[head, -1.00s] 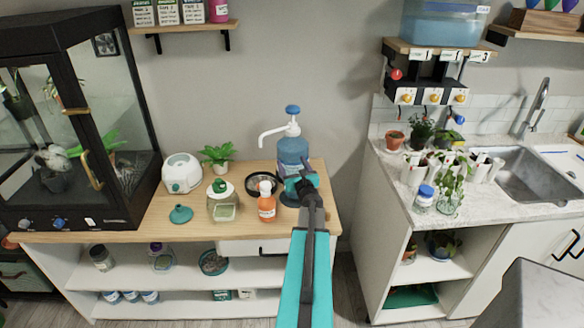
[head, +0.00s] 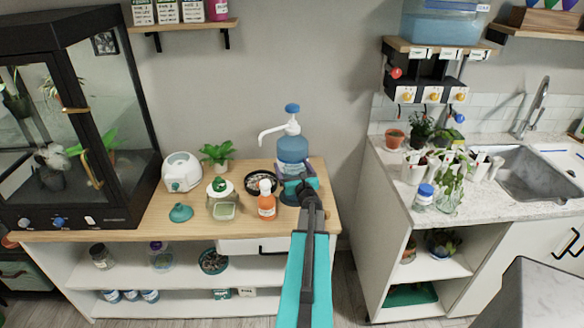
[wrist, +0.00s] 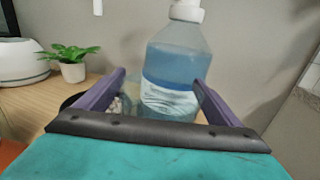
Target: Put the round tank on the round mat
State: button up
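The round tank (head: 292,150) is a clear blue bottle with a white pump and blue top, standing upright on the wooden counter. It also fills the middle of the wrist view (wrist: 172,85). My gripper (head: 293,184) is at the lower part of the tank. Its purple fingers (wrist: 158,78) are apart, with the tank between them in the wrist view. A gap shows beside the left finger; contact on the right is unclear. My gripper hides part of the tank's lower body. I cannot make out a round mat for certain.
An orange bottle (head: 266,205) and a dark round dish of pebbles (head: 251,186) stand close left of the tank. Farther left are a green-capped jar (head: 223,208), a teal funnel (head: 180,212), a white appliance (head: 182,178) and a plant (head: 217,152).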

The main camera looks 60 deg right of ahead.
jog(key=shift+r+p, duration=0.2)
jog(key=shift+p, duration=0.2)
jog(key=shift+s+a+f, duration=0.1)
jog(key=shift+s+a, duration=0.1)
jog(key=shift+a, duration=0.05)
jog(key=b+v, duration=0.4)
jog(key=v, duration=0.7)
jog(key=shift+s, duration=0.2)
jog(key=shift+a, duration=0.1)
dwell(0.8)
